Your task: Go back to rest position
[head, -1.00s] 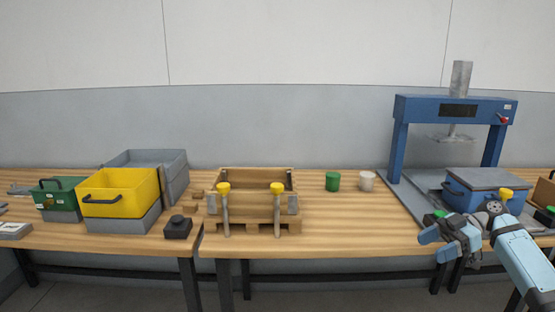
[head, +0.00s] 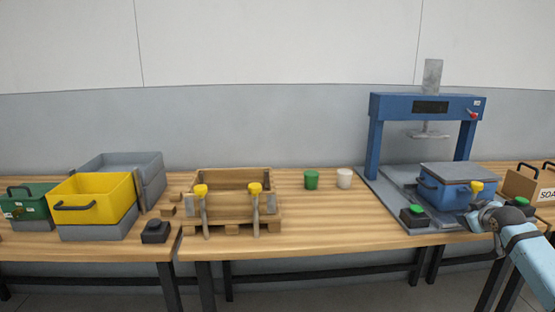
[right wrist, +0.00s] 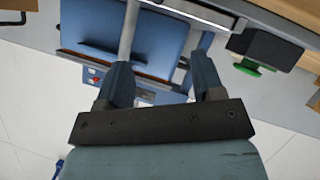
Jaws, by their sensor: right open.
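My right gripper (head: 474,217) is at the right of the head view, in front of the blue lidded box (head: 440,193) on the press bed. In the right wrist view its two fingers (right wrist: 163,80) stand apart with nothing between them. Blue surfaces of the box or press (right wrist: 165,40) show beyond the fingers, and I cannot tell whether anything touches. My left gripper is in neither view.
The blue press (head: 375,145) stands at the right of the bench, with a green-topped button box (head: 412,216) in front. A SOAP-like lettered carton (head: 518,184) is right. Clamped wooden crate (head: 228,208), yellow bin (head: 95,190) and green bin (head: 32,203) stand left. Bench space between crate and press is mostly clear.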

